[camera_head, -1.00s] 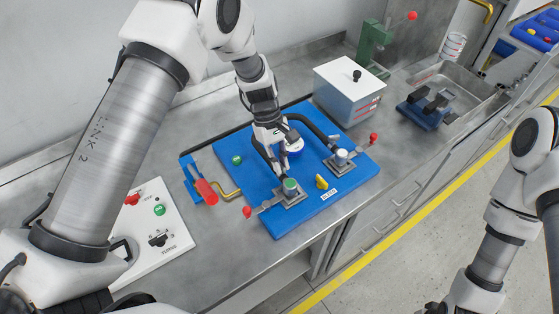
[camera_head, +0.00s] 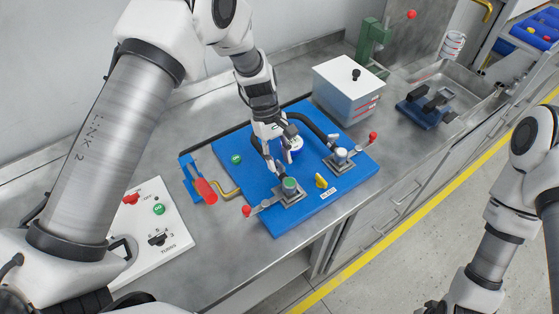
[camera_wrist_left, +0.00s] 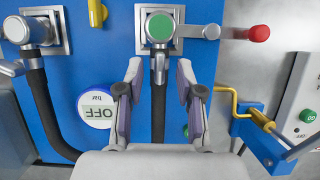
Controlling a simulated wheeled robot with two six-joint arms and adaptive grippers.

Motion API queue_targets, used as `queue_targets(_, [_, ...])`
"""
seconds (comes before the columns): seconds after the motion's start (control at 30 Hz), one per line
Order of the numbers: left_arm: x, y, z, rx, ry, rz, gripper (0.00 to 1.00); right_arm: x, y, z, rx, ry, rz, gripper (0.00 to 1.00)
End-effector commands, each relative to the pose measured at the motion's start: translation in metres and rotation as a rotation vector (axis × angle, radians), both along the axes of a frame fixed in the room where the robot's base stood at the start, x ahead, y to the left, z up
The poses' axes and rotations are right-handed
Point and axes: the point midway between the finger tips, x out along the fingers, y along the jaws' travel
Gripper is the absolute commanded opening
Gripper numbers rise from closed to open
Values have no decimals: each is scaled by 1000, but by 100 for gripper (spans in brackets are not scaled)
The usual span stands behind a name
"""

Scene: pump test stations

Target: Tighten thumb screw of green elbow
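The green elbow (camera_head: 290,185) has a round green cap and sits on a grey square plate on the blue board (camera_head: 260,215). In the left wrist view the green elbow (camera_wrist_left: 160,27) is at the top, with its grey lower end running into a black hose. A grey lever with a red ball (camera_wrist_left: 259,33) extends to its right. I cannot tell which small grey part is the thumb screw. My left gripper (camera_wrist_left: 159,72) is open, its fingers apart on either side of the hose end, with no visible grip. My right gripper (camera_head: 436,307) is mostly cut off at the bottom edge.
A second, white-capped elbow (camera_head: 341,155) and a yellow knob (camera_head: 321,181) are close by. A round gauge reading OFF (camera_wrist_left: 97,109) is beside the left finger.

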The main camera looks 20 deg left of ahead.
Motion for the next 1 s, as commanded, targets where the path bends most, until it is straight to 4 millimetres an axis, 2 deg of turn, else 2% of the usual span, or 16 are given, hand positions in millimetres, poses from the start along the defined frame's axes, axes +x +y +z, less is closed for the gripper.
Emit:
queue_targets(0.3, [20,23,73,0,-3,1,36,0,0,0,0,0,0,40])
queue_targets(0.43, [25,29,92,0,-1,0,36,0,0,0,0,0,0,40])
queue_targets(0.57, [26,31,100,1,1,1,36,0,0,0,0,0,0,40])
queue_targets(1.0, [26,31,100,0,2,-1,36,0,0,0,0,0,0,40])
